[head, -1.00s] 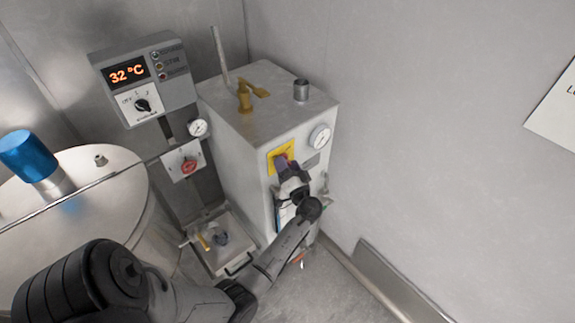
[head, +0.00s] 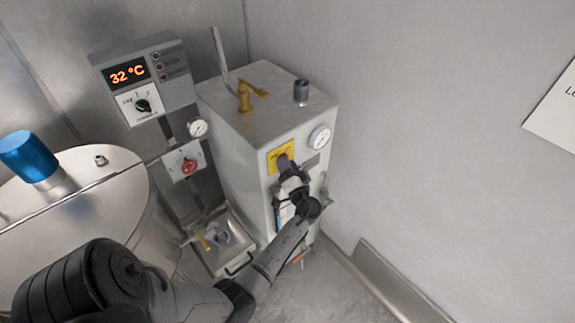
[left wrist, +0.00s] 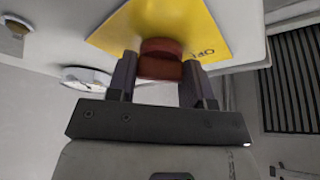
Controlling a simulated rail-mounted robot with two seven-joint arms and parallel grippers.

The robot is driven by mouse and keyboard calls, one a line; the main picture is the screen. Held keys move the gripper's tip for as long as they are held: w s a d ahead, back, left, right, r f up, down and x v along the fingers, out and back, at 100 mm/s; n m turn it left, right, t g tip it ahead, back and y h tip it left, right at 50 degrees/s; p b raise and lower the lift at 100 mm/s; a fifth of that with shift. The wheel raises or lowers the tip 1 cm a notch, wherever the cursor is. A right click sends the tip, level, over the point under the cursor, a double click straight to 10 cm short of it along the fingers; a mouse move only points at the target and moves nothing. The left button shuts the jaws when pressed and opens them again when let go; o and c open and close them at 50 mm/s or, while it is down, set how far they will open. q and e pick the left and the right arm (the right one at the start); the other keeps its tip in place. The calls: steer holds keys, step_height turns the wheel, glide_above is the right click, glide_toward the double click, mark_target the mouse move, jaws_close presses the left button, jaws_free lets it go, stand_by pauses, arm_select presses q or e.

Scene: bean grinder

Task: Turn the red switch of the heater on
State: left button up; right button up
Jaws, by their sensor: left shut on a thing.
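The heater is a light grey box (head: 235,155) standing against the wall. Its yellow switch plate (head: 273,163) is on the front face. The red switch (left wrist: 160,60) shows in the left wrist view in front of the yellow plate (left wrist: 205,25), between the two fingers. My left gripper (head: 284,164) is at the plate in the head view and mostly covers the switch there. In the left wrist view my left gripper (left wrist: 160,75) is shut on the red switch, one finger at each side. The right gripper is in neither view.
A round gauge (head: 319,137) sits right of the plate. A yellow valve (head: 245,96) and a short pipe stub (head: 301,90) stand on the heater's top. Left are a 32 °C control box (head: 175,75), a red knob (head: 188,167) and a steel tank (head: 100,175) with a blue part (head: 28,155).

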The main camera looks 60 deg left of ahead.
arm_select(q)
steer(key=shift+r+m+g+h+p, duration=0.15)
steer(key=shift+m+h+p, duration=0.8)
steer(key=shift+m+p, duration=1.8)
steer(key=shift+r+m+g+h+p, duration=0.15)
steer(key=shift+m+h+p, duration=0.85)
steer(key=shift+m+p, duration=1.7)
steer(key=shift+r+m+g+h+p, duration=0.15)
steer(key=shift+m+h+p, duration=0.8)
steer(key=shift+m+p, duration=1.8)
steer(key=shift+f, duration=0.1)
steer(key=o, duration=0.9)
steer(key=shift+d, duration=0.1)
